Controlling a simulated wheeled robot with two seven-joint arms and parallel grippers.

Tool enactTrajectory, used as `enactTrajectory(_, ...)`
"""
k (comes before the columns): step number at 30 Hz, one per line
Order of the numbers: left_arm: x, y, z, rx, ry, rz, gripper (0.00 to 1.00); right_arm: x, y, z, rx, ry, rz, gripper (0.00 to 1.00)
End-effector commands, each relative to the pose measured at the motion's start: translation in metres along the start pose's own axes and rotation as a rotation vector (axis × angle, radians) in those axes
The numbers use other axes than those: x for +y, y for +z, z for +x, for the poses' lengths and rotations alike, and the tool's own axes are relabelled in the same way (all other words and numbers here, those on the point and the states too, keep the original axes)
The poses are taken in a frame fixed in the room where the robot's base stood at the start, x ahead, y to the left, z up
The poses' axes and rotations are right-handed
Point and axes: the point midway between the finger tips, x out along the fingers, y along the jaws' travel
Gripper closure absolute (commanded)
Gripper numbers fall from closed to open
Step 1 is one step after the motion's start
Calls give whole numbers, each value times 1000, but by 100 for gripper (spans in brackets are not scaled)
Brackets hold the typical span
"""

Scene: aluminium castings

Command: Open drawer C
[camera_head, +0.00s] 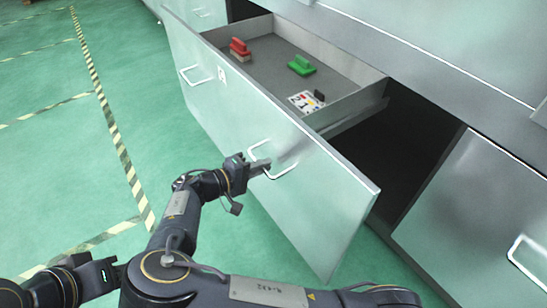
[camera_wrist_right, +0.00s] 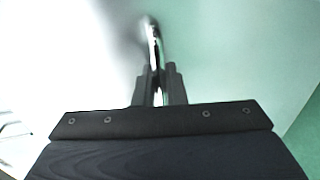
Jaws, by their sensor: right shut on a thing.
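A wide drawer (camera_head: 262,118) stands pulled out of the grey cabinet, its pale metal front well away from the opening. A small label (camera_head: 221,76) sits on its front, too small to read, so I cannot tell the letter. The front has two bar handles. My right gripper (camera_head: 262,167) is shut on the nearer handle (camera_head: 285,171). In the right wrist view, the fingers (camera_wrist_right: 159,85) close around the shiny handle bar (camera_wrist_right: 153,40). My left gripper (camera_head: 103,274) is at the lower left, away from the drawer; its jaws are unclear.
The open drawer holds a red block-like item (camera_head: 239,48), a green one (camera_head: 301,65) and a card with coloured marks (camera_head: 306,101). A closed drawer front (camera_head: 480,205) with a handle is at the right. The green floor (camera_head: 60,160) with striped tape is clear at left.

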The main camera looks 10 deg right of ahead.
Motion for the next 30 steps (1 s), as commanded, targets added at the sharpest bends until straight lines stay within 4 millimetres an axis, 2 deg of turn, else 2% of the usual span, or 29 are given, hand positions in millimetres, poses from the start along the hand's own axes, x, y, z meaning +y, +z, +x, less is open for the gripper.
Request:
enactTrajectory(5,0,0,-1,0,0,0,64,-2,1,-7,-4,-1,-1,100)
enactTrajectory(15,0,0,-1,0,0,0,64,-3,1,-7,-5,-2,-1,100)
enactTrajectory(16,0,0,-1,0,0,0,64,-3,1,-7,-5,-2,-1,87)
enactTrajectory(19,0,0,-1,0,0,0,64,-3,1,-7,-4,-1,-1,75)
enactTrajectory(30,1,-1,-2,0,0,0,64,-1,0,-7,-2,-1,0,75)
